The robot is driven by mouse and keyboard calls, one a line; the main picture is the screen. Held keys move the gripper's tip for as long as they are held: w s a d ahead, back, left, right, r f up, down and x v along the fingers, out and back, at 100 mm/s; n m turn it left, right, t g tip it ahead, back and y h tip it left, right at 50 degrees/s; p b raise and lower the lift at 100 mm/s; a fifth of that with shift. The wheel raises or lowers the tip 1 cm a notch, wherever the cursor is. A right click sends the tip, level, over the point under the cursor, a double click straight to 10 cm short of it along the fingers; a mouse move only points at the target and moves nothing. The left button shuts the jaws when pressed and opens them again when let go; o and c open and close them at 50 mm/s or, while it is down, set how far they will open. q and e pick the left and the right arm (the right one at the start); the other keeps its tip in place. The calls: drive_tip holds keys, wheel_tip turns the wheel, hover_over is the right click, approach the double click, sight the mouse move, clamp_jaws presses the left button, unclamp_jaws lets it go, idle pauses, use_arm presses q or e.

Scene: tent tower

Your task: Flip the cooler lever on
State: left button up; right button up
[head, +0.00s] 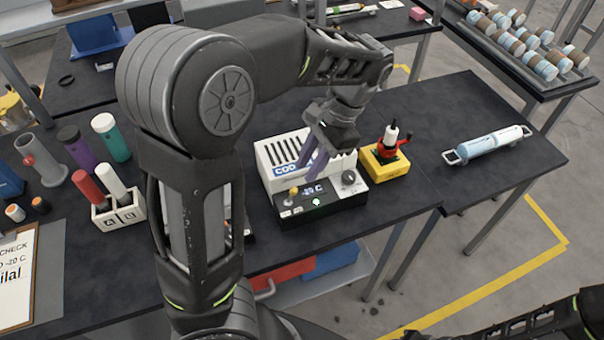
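The cooler (275,157) is a white vented box with a black front panel reading -20 C, on the dark table. A small lever with a yellow tip (293,191) stands at the panel's left side. A black dial (349,177) is at the right, and a small lit spot (316,202) is between them. My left gripper (308,166) reaches down over the cooler, its two purple fingers apart with nothing seen between them. Its fingertips appear above and behind the lever, not visibly touching it; part of the cooler's top is hidden. My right gripper is out of view.
A yellow block with a red-handled device (386,160) stands close right of the cooler. A light-blue cylinder in a holder (487,145) lies further right. A rack marked A and B (120,210) holds two tubes at left. Bare tabletop (440,115) lies at right.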

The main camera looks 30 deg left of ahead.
sight(295, 188)
use_arm(q)
drive_tip(key=b+x, duration=0.2)
drive_tip(key=x, duration=0.1)
drive_tip(key=b+x, duration=0.2)
drive_tip(key=x, duration=0.1)
drive_tip(key=shift+s+d+b, duration=0.15)
drive_tip(key=shift+s+b, duration=0.1)
drive_tip(key=shift+b, duration=0.15)
drive_tip(key=shift+s+f+p, duration=0.15)
drive_tip(key=shift+s+p, duration=0.05)
drive_tip(key=shift+p, duration=0.2)
drive_tip(key=shift+s+a+f, duration=0.2)
drive_tip(key=shift+a+f, duration=0.1)
drive_tip(key=shift+f, duration=0.35)
drive_tip(key=shift+c, duration=0.5)
clamp_jaws()
